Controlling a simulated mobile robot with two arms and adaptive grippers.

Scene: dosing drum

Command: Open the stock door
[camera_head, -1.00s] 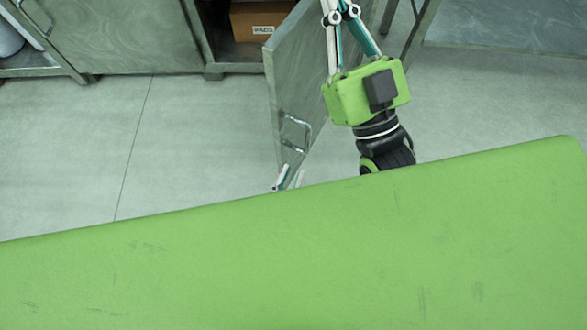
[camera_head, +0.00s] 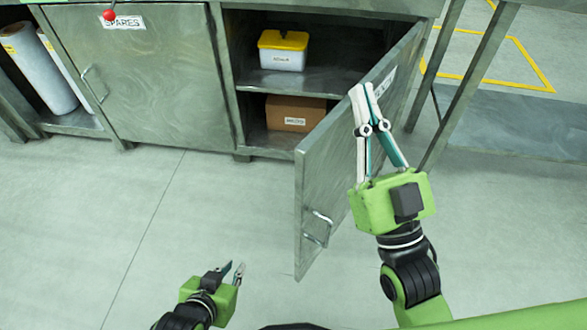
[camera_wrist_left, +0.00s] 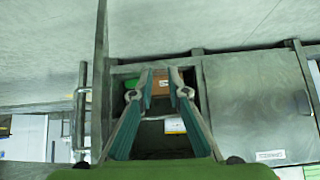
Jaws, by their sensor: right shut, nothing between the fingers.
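The stock door (camera_head: 330,170) is a grey metal door that stands swung well out from its cabinet, with a label on it too oblique to read. Its bar handle (camera_head: 318,230) is near the free edge. My right gripper (camera_head: 363,92) is shut and empty, in front of the door in the picture; whether it touches is unclear. My left gripper (camera_head: 233,270) is open and empty, low and left of the door's free edge. In the left wrist view, its fingers (camera_wrist_left: 160,78) are apart before the open compartment, and the door (camera_wrist_left: 99,85) is nearly edge-on at left.
The open cabinet holds a white box with a yellow lid (camera_head: 282,51) above a brown carton (camera_head: 294,113). A shut SPARES door (camera_head: 140,70) with a red knob (camera_head: 109,15) is to the left, beside white rolls (camera_head: 38,65). The floor in front is clear.

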